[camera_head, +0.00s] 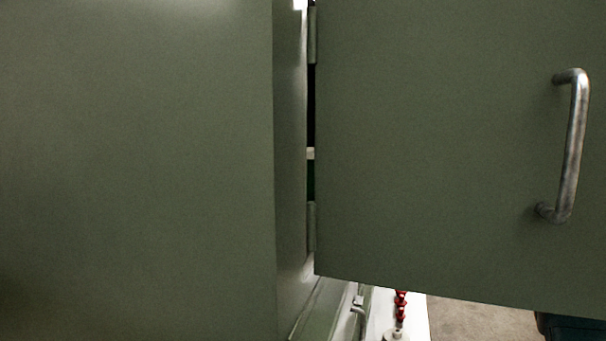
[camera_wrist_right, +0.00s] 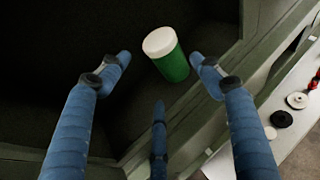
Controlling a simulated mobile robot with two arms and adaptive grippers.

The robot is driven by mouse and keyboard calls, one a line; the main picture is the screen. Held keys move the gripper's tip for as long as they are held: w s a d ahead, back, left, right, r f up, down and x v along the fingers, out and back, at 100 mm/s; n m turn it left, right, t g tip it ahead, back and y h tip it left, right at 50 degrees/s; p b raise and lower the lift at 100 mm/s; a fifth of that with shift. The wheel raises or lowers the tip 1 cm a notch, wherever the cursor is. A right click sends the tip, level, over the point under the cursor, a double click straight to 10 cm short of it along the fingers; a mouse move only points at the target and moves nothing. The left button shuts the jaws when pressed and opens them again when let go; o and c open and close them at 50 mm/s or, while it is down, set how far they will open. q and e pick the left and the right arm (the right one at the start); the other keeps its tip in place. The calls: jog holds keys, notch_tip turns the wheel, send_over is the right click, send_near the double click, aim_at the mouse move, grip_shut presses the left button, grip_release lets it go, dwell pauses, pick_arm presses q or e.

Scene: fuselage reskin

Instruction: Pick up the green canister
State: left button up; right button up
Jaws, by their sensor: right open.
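The green canister (camera_wrist_right: 173,65) with a white lid (camera_wrist_right: 159,41) shows in the right wrist view, inside a dark compartment. It looks tilted in that view. My right gripper (camera_wrist_right: 160,72) is open, with blue fingers to the left and right of the canister and a third blue finger below it. I cannot tell whether any finger touches it. The head view does not show the canister; a green cabinet door fills much of that view. My left gripper is not in view.
In the head view an open green door (camera_head: 440,140) with a metal handle (camera_head: 570,145) hangs beside a green cabinet side (camera_head: 140,170). A white surface with red items (camera_head: 400,305) lies below. The right wrist view shows black and white round parts (camera_wrist_right: 281,118) outside the compartment.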

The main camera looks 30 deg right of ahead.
aim_at(313, 170)
jog(key=x, duration=0.3)
jog(key=shift+d, duration=0.25)
jog(key=p+x, duration=0.1)
jog(key=x, duration=0.3)
jog(key=shift+s+a+f+p, duration=0.1)
jog(key=shift+a+p, duration=0.2)
jog(key=shift+p, duration=0.1)
jog(key=shift+w+f, duration=0.15)
jog(key=shift+w, duration=0.15)
jog(key=shift+w+d+f, duration=0.1)
jog(key=shift+w+f, duration=0.05)
jog(key=shift+w, duration=0.05)
jog(key=c, duration=0.7)
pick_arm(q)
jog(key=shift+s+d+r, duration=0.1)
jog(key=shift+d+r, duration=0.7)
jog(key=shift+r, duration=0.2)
pick_arm(e)
jog(key=shift+c, duration=1)
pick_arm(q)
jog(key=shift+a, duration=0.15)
